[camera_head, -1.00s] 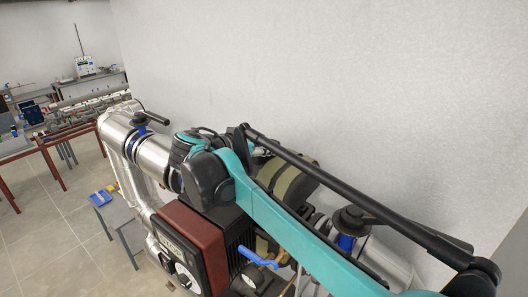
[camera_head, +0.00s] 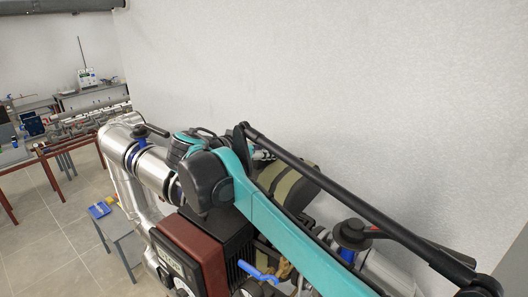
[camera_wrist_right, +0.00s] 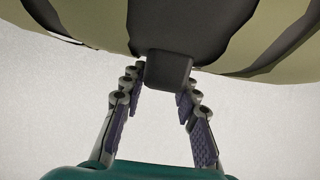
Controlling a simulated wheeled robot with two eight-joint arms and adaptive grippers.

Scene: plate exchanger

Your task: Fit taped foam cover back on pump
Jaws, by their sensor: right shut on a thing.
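The cover (camera_head: 292,183) is a rounded shell with olive and dark bands, seen behind my teal right arm in the head view. In the right wrist view its underside or near side (camera_wrist_right: 235,25) fills the top, with a dark block-like tab (camera_wrist_right: 167,72) sticking out. My right gripper (camera_wrist_right: 160,88) is shut on this tab, its fingers on both sides. My right arm hides part of the cover and the place below it in the head view. A brown-red box (camera_head: 190,250) with a dark ribbed body (camera_head: 235,240) stands below; I cannot tell whether it is the pump. My left gripper is not in view.
Silver insulated pipes (camera_head: 155,170) run on the left, with a black-handled valve (camera_head: 352,232) on the right. A blue lever (camera_head: 258,271) sits at the front. A white wall (camera_head: 330,70) is close behind. A small grey table (camera_head: 125,245) stands at the left.

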